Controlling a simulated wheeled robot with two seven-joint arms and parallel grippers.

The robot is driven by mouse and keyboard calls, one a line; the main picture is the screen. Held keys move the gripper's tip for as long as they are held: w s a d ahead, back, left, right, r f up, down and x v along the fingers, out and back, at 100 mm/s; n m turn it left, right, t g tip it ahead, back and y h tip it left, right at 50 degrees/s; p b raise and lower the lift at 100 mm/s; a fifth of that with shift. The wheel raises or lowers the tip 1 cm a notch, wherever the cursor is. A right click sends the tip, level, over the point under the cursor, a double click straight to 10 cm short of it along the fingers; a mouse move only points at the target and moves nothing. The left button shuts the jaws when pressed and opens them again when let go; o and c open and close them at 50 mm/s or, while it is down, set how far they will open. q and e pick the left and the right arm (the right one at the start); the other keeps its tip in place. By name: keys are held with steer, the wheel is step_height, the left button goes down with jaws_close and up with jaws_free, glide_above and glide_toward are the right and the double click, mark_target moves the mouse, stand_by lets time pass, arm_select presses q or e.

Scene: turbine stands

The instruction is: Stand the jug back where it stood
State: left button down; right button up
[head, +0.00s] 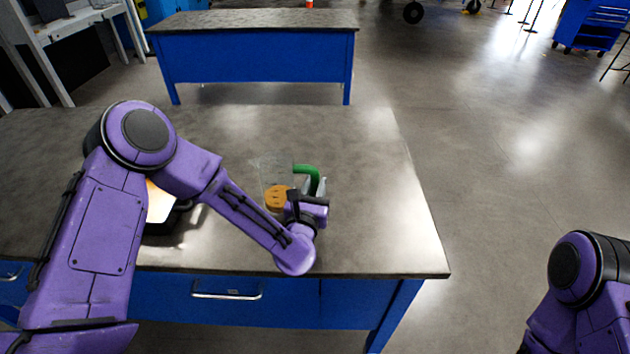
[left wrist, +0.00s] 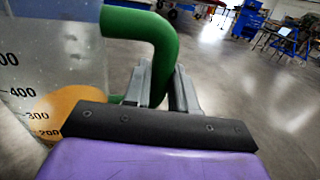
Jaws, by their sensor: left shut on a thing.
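The jug (head: 272,175) is a clear container with a green handle and an orange-brown fill in its lower part. It is over the right part of the grey workbench (head: 370,150); I cannot tell whether its base touches the top. My left gripper (head: 316,187) is shut on the green handle, at the jug's right side. In the left wrist view the jug (left wrist: 65,60) shows printed volume marks, and the grey fingers (left wrist: 160,88) close around the handle (left wrist: 150,28). The jug looks upright. My right gripper is not in view; only part of my right arm shows.
A dark object with a pale yellowish face (head: 160,203) stands on the workbench left of the jug, partly hidden by my left arm. The bench top is clear to the right and behind the jug. A second blue bench (head: 255,55) stands farther back.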

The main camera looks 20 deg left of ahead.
arm_select(q)
steer(key=f, duration=0.1)
steer(key=w+f+b, duration=0.1)
steer(key=f, duration=0.1)
steer(key=f+b, duration=0.1)
steer(key=shift+w+f, duration=0.2)
steer(key=shift+w, duration=0.2)
steer(key=shift+s+r, duration=0.4)
steer(key=shift+s, duration=0.05)
steer(key=shift+w+f, duration=0.2)
steer(key=shift+f+b, duration=0.15)
steer(key=shift+b, duration=0.15)
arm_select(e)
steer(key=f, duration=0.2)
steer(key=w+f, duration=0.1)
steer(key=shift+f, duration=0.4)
arm_select(q)
steer(key=shift+s+f, duration=0.1)
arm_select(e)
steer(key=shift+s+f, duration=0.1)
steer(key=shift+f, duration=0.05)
arm_select(q)
steer(key=c, duration=0.7)
jaws_free()
